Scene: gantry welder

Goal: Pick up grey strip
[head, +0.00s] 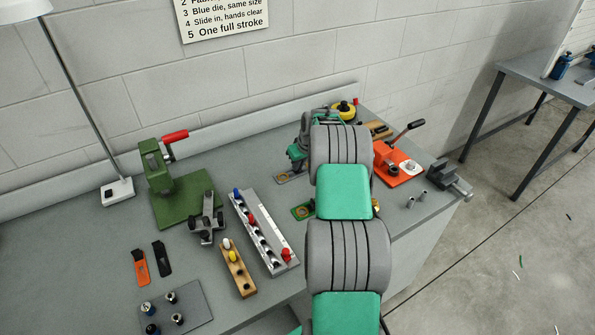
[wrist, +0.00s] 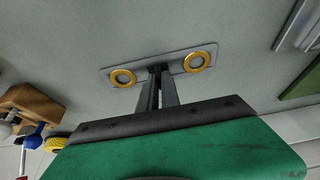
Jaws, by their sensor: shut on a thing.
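The grey strip (wrist: 140,74) is a flat plate with a brass-coloured ring near each end, seen in the wrist view. My gripper (wrist: 160,72) is shut on it between the two rings. The fingertips hide the strip's middle edge. In the head view, my arm covers much of this area, and a small strip with a ring (head: 287,178) shows just below my gripper (head: 294,168). I cannot tell whether the strip touches the bench or is slightly above it.
On the grey bench (head: 110,232), a green press (head: 160,170) and a long rack of coloured pegs (head: 262,235) stand to the left. An orange lever tool (head: 393,165) and a vise (head: 450,180) are to the right. A green plate with a brass ring (head: 302,211) lies near my arm.

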